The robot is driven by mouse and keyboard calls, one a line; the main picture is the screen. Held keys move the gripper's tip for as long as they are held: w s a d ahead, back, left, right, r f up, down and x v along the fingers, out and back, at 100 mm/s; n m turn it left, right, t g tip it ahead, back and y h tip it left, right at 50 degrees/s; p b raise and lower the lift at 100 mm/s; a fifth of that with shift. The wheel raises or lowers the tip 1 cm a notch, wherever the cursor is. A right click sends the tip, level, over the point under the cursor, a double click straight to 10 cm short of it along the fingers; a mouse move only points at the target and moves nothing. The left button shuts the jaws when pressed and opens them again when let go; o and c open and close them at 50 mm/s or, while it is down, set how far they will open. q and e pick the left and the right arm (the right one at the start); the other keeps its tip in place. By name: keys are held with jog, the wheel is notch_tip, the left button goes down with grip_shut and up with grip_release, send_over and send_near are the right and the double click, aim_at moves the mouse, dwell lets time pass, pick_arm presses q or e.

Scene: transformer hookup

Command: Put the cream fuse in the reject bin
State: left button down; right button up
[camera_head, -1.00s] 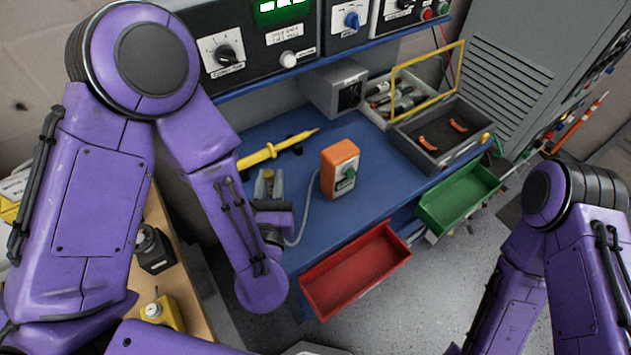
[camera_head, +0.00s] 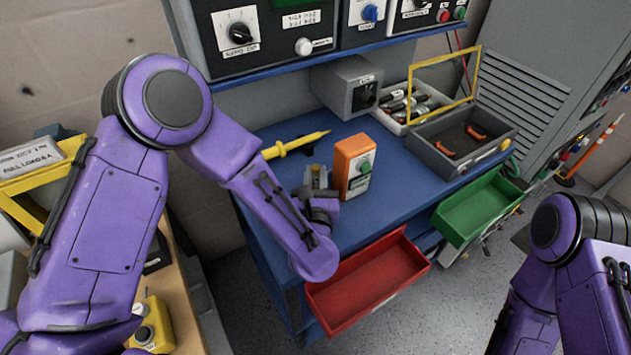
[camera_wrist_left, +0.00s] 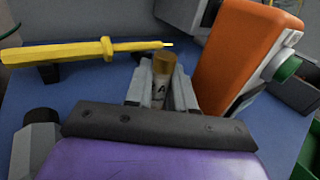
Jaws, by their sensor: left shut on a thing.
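My left gripper (camera_head: 317,180) is above the blue bench, just left of the orange box. In the left wrist view its fingers (camera_wrist_left: 158,85) are shut on the fuse (camera_wrist_left: 163,78), which shows a brass cap and a pale body with a dark mark. The fuse stands roughly upright between the fingers, and its lower part is hidden. An open red bin (camera_head: 365,287), seemingly the reject bin, hangs at the bench's front edge, below and right of the gripper. It looks empty, and my left forearm covers its left corner. My right gripper is out of view; only my right arm shows.
The orange box (camera_head: 352,160) with a green knob stands close beside the left gripper. A yellow probe (camera_head: 295,145) lies behind it. A green bin (camera_head: 478,210), a grey tray (camera_head: 440,150) and a tray of dark fuses (camera_head: 408,104) are to the right.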

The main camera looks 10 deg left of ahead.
pick_arm(q)
jog(key=shift+s+f, duration=0.15)
jog(key=shift+f, duration=0.9)
jog(key=c, duration=1.2)
grip_release()
jog(key=shift+c, duration=0.2)
